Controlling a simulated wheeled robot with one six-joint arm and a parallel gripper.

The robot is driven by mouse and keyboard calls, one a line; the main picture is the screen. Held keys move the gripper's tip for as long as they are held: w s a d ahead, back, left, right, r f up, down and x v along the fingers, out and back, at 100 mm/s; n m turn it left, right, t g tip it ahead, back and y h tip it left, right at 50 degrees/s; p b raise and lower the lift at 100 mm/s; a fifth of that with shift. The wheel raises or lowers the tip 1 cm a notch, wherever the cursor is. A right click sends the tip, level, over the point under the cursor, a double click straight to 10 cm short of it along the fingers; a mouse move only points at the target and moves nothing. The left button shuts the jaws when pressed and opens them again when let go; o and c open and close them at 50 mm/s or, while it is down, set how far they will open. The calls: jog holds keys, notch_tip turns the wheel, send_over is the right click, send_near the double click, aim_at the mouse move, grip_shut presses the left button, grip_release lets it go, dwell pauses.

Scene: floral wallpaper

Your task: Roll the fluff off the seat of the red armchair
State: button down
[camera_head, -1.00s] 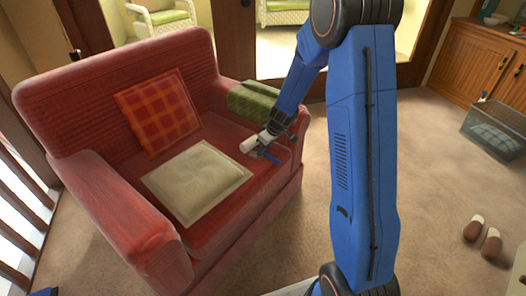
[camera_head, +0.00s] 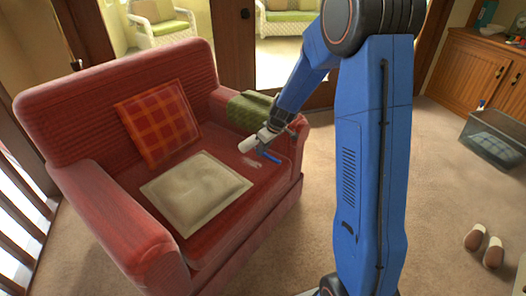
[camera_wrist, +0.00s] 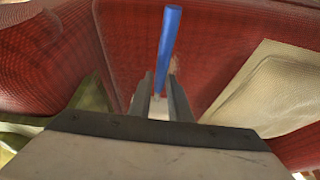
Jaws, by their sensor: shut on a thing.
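A lint roller with a blue handle (camera_head: 269,157) and what looks like its white roll (camera_head: 248,143) is at my gripper (camera_head: 268,136), above the right part of the red armchair's seat (camera_head: 222,140). In the wrist view my gripper (camera_wrist: 160,92) is shut on the roller, with the blue handle (camera_wrist: 168,45) pointing up the picture; the roll is mostly hidden there. A pale patch of fluff (camera_head: 252,163) lies on the red seat just below the roller. In the wrist view the fluff (camera_wrist: 174,65) shows partly behind the handle. I cannot tell whether the roller touches the seat.
A cream cushion (camera_head: 196,192) lies on the seat left of the fluff. A plaid pillow (camera_head: 158,123) leans on the backrest. A green folded cloth (camera_head: 254,112) drapes the right armrest. A clear bin (camera_head: 494,138) and slippers (camera_head: 484,246) are on the floor at right.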

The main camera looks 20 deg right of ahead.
jog(key=shift+r, duration=0.1)
jog(key=shift+r, duration=1.45)
send_over(263, 173)
jog(key=f, duration=0.1)
jog(key=shift+s+d+f, duration=0.1)
jog(key=shift+s+f, duration=0.15)
jog(key=shift+f, duration=0.75)
jog(key=shift+s+d+f, duration=0.1)
jog(key=shift+s+f, duration=0.1)
jog(key=shift+f, duration=0.85)
jog(key=shift+s+d+f, duration=0.1)
jog(key=shift+s+f, duration=0.15)
jog(key=shift+f, duration=0.75)
jog(key=shift+f, duration=1.05)
jog(key=shift+w, duration=0.1)
